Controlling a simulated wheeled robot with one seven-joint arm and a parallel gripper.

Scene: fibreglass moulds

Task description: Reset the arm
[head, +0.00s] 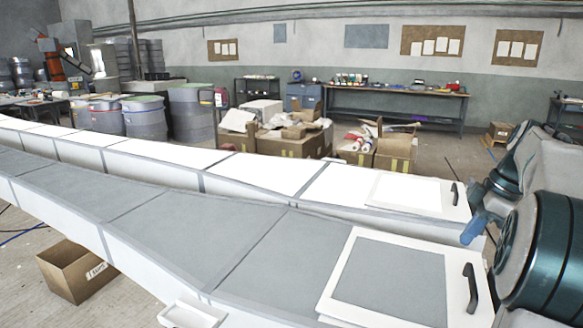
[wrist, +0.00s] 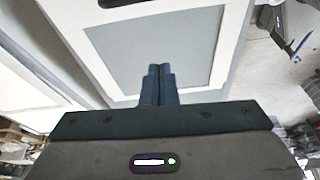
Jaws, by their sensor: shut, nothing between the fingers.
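My gripper (wrist: 158,70) shows at the bottom middle of the wrist view, its two dark blue fingers pressed together with nothing between them. Its fingers also show at the right of the head view (head: 473,229), beside the handle end of the far white panel. My arm fills the right edge of the head view. The near mould has a white-framed panel with a grey centre (head: 390,282) and a black handle (head: 470,287). In the wrist view the fingers overlap a white-framed grey panel (wrist: 178,45); I cannot tell the gap between them.
The long near mould (head: 150,215) and far white mould (head: 270,172) run across the head view. An open cardboard box (head: 75,272) sits on the floor at lower left. Boxes (head: 290,145), drums (head: 145,118) and a workbench (head: 395,92) stand behind. Some floor is clear beyond the moulds.

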